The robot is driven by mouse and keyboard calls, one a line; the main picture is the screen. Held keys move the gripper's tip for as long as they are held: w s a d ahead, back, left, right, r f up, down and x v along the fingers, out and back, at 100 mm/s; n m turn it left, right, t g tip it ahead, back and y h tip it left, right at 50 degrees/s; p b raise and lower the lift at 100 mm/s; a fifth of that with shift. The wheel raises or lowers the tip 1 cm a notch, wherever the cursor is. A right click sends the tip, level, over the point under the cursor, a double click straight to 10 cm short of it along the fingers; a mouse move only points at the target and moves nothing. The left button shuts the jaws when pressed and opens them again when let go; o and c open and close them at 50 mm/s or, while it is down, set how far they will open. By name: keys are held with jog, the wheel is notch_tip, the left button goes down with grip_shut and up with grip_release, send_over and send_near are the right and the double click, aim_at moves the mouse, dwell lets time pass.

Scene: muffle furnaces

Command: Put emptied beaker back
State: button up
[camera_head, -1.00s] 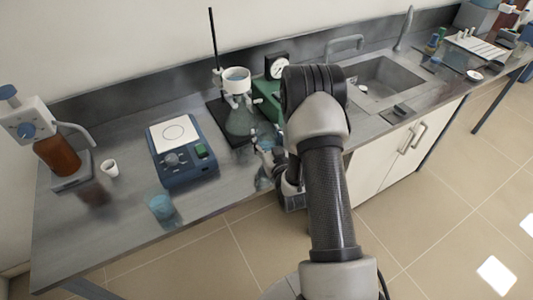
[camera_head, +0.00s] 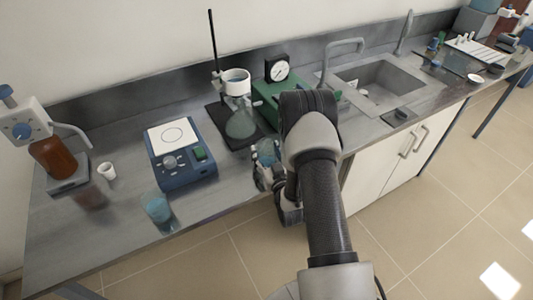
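My gripper (camera_head: 264,165) is at the bench's front edge, in front of the flask stand and partly hidden by my arm. It appears shut on a clear, bluish glass beaker (camera_head: 268,152); the fingers hide part of it, and I cannot see its contents clearly. The held beaker is in front of the conical flask (camera_head: 241,124) and apart from it. A white funnel (camera_head: 236,82) sits above that flask. Another beaker (camera_head: 157,208) with blue liquid stands upright on the bench at the front left.
A blue hotplate (camera_head: 183,160) with a white top stands left of my gripper. A green pump with a gauge (camera_head: 277,70) and a sink (camera_head: 380,85) are to the right. A white cup (camera_head: 106,171) and a brown bottle (camera_head: 53,158) stand at the left. Bare bench (camera_head: 225,185) lies right of the blue beaker.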

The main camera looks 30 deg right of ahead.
jog(key=o, duration=0.4)
jog(key=shift+r, duration=0.1)
